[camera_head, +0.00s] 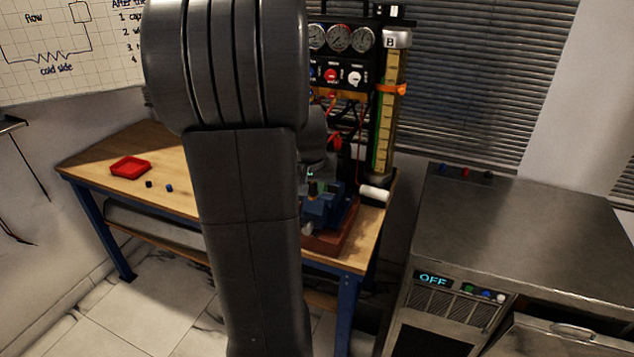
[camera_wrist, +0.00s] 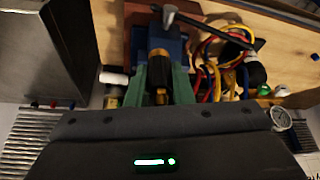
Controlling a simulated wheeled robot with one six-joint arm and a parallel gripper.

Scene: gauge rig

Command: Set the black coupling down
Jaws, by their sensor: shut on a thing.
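The black coupling (camera_wrist: 160,70), with brass bands, is between the green fingers of my gripper (camera_wrist: 160,80) in the wrist view. My gripper is shut on it. In the head view the coupling (camera_head: 313,188) shows small and dark beside my arm, just above the blue vise (camera_head: 318,210). The blue vise (camera_wrist: 172,46) also shows behind the coupling in the wrist view, with a grey bar handle. I cannot tell whether the coupling touches the vise. My arm hides part of the bench and most of the gripper in the head view.
The wooden bench (camera_head: 165,178) carries a red tray (camera_head: 130,167) and small blue pieces at left. A white roll (camera_head: 375,193) lies right of the vise. Coloured hoses (camera_wrist: 215,50) lie close beside it. A gauge panel (camera_head: 340,40) stands behind. A metal cabinet (camera_head: 530,225) stands at right.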

